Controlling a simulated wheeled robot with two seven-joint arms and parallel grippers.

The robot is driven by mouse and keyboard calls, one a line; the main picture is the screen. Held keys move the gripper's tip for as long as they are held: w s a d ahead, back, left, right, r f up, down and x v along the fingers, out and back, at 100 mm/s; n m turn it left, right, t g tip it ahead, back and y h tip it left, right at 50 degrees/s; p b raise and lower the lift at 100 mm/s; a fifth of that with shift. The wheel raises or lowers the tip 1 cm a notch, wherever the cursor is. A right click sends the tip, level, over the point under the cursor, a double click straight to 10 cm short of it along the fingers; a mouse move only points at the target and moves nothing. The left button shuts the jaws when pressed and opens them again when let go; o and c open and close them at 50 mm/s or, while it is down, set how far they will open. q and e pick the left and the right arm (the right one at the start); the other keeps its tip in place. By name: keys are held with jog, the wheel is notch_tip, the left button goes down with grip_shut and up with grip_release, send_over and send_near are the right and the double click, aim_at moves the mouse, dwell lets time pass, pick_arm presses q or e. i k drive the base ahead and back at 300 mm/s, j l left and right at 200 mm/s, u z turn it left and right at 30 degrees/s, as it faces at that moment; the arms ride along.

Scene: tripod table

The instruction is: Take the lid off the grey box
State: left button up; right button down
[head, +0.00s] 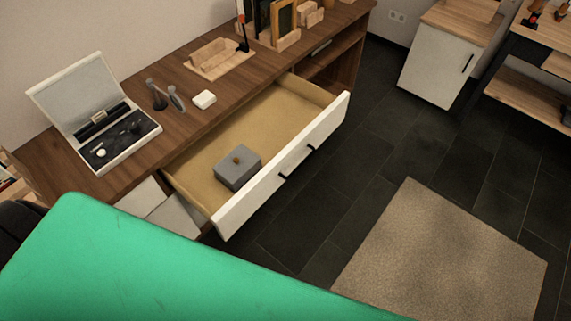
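The grey box (237,172) sits in an open drawer (295,122) of a wooden desk, close to the drawer's white front. Its grey lid (246,156) is on top, with a small brown knob (237,160). The box looks closed. Neither of my grippers shows in the head view.
A green surface (140,260) fills the lower left, in front of the desk. The desk top (190,127) holds an open white case (120,160), a small white box (204,99) and a wooden tray (218,58). A beige rug (450,260) lies on the dark floor.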

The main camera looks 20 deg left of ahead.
aim_at(237, 163)
jog(key=u, duration=1.1)
